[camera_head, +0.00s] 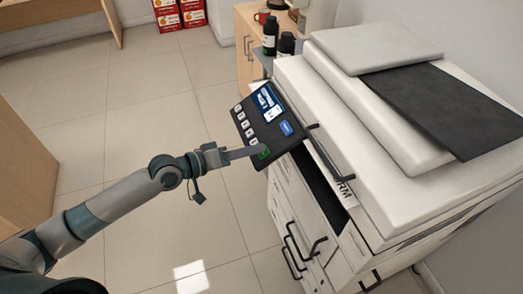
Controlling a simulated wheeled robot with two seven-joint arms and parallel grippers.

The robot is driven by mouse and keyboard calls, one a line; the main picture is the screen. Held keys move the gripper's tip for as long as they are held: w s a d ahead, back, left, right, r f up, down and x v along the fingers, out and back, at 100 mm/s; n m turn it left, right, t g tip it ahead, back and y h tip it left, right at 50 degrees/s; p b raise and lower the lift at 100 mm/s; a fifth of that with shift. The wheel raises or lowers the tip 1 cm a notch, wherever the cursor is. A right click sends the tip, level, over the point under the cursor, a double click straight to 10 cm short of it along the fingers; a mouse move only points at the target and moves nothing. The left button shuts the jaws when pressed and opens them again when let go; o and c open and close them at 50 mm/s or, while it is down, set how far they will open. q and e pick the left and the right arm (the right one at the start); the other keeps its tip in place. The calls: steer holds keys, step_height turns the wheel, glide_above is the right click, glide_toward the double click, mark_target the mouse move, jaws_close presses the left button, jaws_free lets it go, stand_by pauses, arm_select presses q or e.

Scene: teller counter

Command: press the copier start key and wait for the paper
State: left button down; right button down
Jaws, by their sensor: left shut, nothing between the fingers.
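The white copier (310,85) stands at the right, with a dark control panel (257,113) on its near left corner. The panel has a lit screen, several grey keys, a blue key (286,128) and a green key (264,152) at its lower end. My left gripper (258,150) is shut and empty, its fingertips at the green key. I cannot tell whether they press it or only hover there. A sheet with dark print (344,190) shows in the slot below the copier's top. My right gripper is out of view.
Dark drawer handles (296,245) stick out from the copier's front. A cabinet (245,35) with dark bottles and a red mug stands behind. Red and white boxes (180,13) are at the back.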

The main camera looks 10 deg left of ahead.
arm_select(q)
steer(key=shift+r, duration=0.1)
steer(key=shift+s+a+r+p, duration=0.15)
steer(key=shift+a+r+p, duration=0.05)
steer(key=shift+r+p, duration=0.15)
steer(key=shift+s+a+r+p, duration=0.15)
steer(key=shift+r+p, duration=0.05)
steer(key=shift+r, duration=0.1)
stand_by(0.4)
steer(key=shift+s+a+r+p, duration=0.25)
steer(key=shift+a+r+p, duration=0.15)
steer(key=shift+r, duration=0.3)
steer(key=shift+s+a+r+p, duration=0.25)
steer(key=shift+a+r+p, duration=0.1)
steer(key=shift+r+p, duration=0.3)
steer(key=shift+s+a+r+p, duration=0.25)
steer(key=shift+a+r+p, duration=0.1)
steer(key=shift+r, duration=0.45)
